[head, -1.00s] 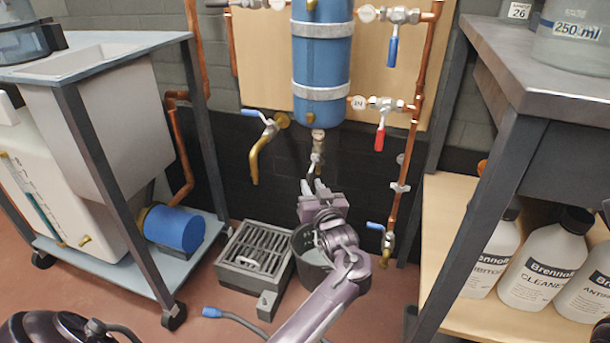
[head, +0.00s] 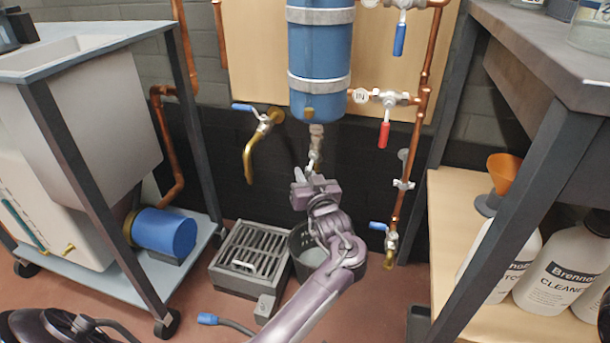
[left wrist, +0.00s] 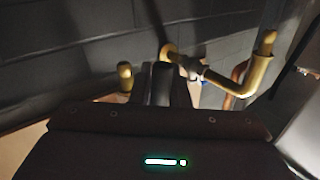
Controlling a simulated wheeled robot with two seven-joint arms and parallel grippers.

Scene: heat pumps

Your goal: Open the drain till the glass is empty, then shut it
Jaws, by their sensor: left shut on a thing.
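The blue vessel (head: 320,60) hangs on the wall board, with a small metal drain valve (head: 316,148) below it. My left gripper (head: 306,174) is right at the lower end of this valve, pointing up. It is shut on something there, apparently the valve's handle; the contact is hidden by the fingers. In the left wrist view the gripper's dark fingers (left wrist: 162,84) are close together. I cannot make out a glass or its level. A dark bucket (head: 303,247) stands on the floor below, partly behind my arm. My right gripper is not in view.
A bent brass spout (head: 250,158) with a blue lever is left of the valve; it also shows in the left wrist view (left wrist: 245,80). A red-handled valve (head: 384,130) is to the right. A floor grate (head: 252,258) sits beside the bucket. A trolley stands left, a bench right.

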